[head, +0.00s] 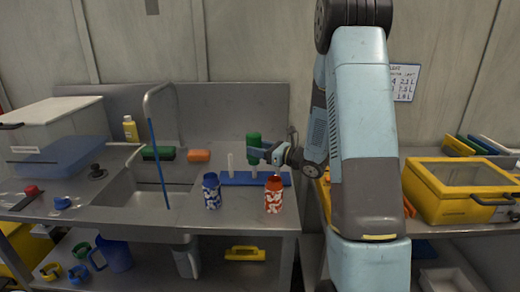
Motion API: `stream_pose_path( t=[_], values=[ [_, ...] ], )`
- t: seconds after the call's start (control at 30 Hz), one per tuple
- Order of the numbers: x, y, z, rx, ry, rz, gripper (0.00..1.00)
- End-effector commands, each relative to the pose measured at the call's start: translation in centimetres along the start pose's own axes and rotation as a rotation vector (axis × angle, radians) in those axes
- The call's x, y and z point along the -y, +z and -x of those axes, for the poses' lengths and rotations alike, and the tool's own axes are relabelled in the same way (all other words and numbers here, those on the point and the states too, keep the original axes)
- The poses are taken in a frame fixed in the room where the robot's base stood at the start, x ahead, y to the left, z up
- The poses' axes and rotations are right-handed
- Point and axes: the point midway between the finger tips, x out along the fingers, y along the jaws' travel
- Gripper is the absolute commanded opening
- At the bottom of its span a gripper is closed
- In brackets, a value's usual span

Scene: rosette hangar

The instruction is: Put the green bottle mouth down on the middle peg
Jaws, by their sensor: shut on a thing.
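The green bottle (253,141) is in my gripper (257,153), over the blue peg rack (240,180) at the back of the steel counter. My gripper is shut on the bottle from the right. The bottle looks about upright, but its mouth is too small to make out. The left white peg (230,165) stands bare. The middle peg (254,172) shows just below the bottle; I cannot tell whether the bottle is around it or only above it. My gripper and wrist cover the right end of the rack.
A blue patterned jar (211,191) and a red patterned jar (273,195) stand in front of the rack. Left is the sink (150,184) with a tall blue stick (158,165). A yellow case (465,190) is right.

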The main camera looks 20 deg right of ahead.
Motion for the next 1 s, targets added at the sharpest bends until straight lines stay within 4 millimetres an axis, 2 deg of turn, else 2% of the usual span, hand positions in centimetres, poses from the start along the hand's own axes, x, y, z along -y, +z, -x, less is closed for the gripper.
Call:
stream_pose_path(
  t=[0.37, 0.4, 0.7, 1.0],
  values=[
    [0.06, -0.46, 0.05, 0.0, -0.001, -0.001, 0.21],
    [0.06, -0.5, 0.05, 0.0, -0.001, -0.001, 0.55],
    [0.09, -0.47, 0.08, 0.0, -0.002, 0.0, 0.84],
    [0.12, -0.46, 0.31, 0.0, -0.002, 0.0, 0.84]
  ],
)
